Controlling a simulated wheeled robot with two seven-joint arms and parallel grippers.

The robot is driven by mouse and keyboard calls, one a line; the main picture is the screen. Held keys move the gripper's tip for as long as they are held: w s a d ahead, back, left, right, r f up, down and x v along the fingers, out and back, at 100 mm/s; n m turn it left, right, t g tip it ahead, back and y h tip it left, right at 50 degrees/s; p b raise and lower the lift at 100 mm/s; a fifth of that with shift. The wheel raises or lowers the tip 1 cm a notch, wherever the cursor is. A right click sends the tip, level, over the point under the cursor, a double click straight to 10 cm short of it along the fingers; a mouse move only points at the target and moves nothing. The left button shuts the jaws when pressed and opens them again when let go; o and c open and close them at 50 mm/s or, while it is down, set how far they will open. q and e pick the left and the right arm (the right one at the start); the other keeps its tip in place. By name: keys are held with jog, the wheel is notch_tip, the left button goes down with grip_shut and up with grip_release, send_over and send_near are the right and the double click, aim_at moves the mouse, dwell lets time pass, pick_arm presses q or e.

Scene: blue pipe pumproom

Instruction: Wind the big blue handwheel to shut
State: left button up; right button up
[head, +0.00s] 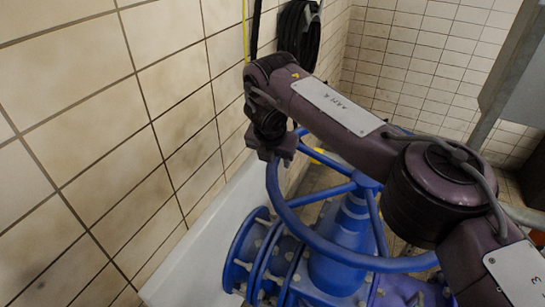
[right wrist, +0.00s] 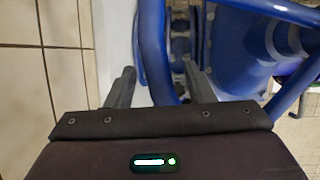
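The big blue handwheel (head: 325,246) sits on top of a blue valve body (head: 345,225), with spokes meeting at a central hub. My right gripper (head: 279,157) is at the far left part of the wheel's rim, coming down from above. In the right wrist view its two dark fingers (right wrist: 160,90) stand apart, with the blue rim (right wrist: 154,55) running between them. Gaps show beside the rim, so the fingers do not look clamped on it. The fingertips are mostly hidden in the head view. My left gripper is not in view.
A tiled wall (head: 110,150) with a pale ledge (head: 195,255) runs close along the left. A blue flanged pipe (head: 262,262) lies below the wheel. A coiled black hose (head: 300,32) hangs at the back. A grey metal panel (head: 520,80) stands at the right.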

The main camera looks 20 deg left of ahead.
jog(key=shift+f, duration=0.1)
jog(key=v, duration=0.8)
jog(key=shift+s+d+p, duration=0.1)
jog(key=shift+p, duration=0.3)
